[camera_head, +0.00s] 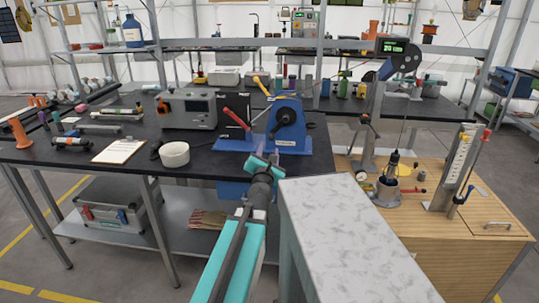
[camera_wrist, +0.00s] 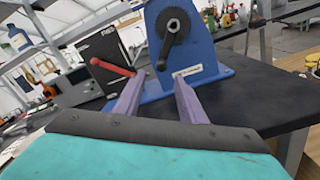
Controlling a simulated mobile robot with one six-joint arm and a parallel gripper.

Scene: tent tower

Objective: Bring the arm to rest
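My gripper (camera_wrist: 160,88) shows in the wrist view as two purple fingers standing apart, with nothing between them; it is open. In the head view my teal wrist (camera_head: 262,168) is at the front edge of the black bench, and the fingers are hard to make out. Ahead of the fingers stands a blue machine (camera_head: 287,122) with a black crank. It fills the upper middle of the wrist view (camera_wrist: 208,42). I cannot tell whether the fingertips touch its base.
A black panel with a red lever (camera_head: 237,118) stands left of the blue machine. A white roll (camera_head: 174,154), a clipboard (camera_head: 119,151) and a grey instrument (camera_head: 187,108) are on the black bench (camera_head: 90,136). A wooden bench (camera_head: 430,215) with tools stands right.

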